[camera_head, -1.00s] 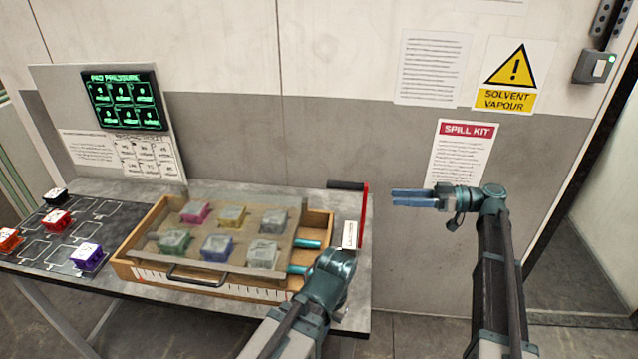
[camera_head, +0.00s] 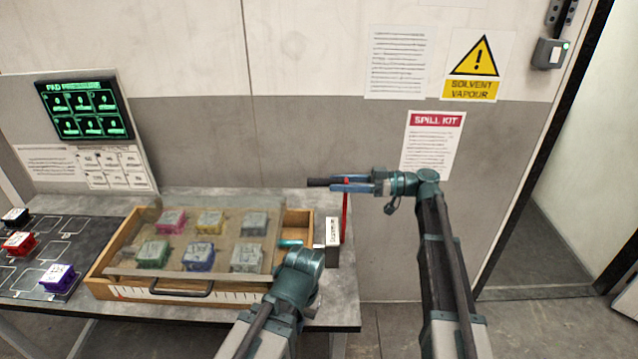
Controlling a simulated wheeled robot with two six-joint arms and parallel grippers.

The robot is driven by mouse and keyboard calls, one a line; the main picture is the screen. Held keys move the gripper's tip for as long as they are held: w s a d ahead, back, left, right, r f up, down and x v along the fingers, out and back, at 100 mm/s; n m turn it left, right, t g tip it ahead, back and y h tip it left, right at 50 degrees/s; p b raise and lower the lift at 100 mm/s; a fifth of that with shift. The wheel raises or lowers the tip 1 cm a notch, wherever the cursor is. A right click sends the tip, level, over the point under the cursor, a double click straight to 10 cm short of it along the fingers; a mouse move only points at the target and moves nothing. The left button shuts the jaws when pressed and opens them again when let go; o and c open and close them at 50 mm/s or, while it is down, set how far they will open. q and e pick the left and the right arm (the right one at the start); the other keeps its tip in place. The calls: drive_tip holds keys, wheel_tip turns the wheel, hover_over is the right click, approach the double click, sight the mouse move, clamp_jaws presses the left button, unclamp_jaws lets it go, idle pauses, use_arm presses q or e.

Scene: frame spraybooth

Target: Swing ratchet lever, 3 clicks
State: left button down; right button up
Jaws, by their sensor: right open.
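The ratchet lever has a thin red upright bar (camera_head: 345,213) and a black grip (camera_head: 318,182) pointing left from its top. It stands at the right end of the bench, beside a small labelled block (camera_head: 332,232). My right gripper (camera_head: 336,183) points left at the height of the grip. Its blue fingers are open and overlap the lever's top in the picture, and a bit of red shows among them. I cannot tell whether they touch it.
A wooden tray (camera_head: 130,291) with a clear cover and several coloured blocks stands on the bench (camera_head: 335,300). A pressure display (camera_head: 85,107) stands at the back left. More blocks lie on a dark mat (camera_head: 85,232). Right of the lever is open floor.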

sight(319, 183)
drive_tip(key=shift+a, duration=2.8)
clamp_jaws()
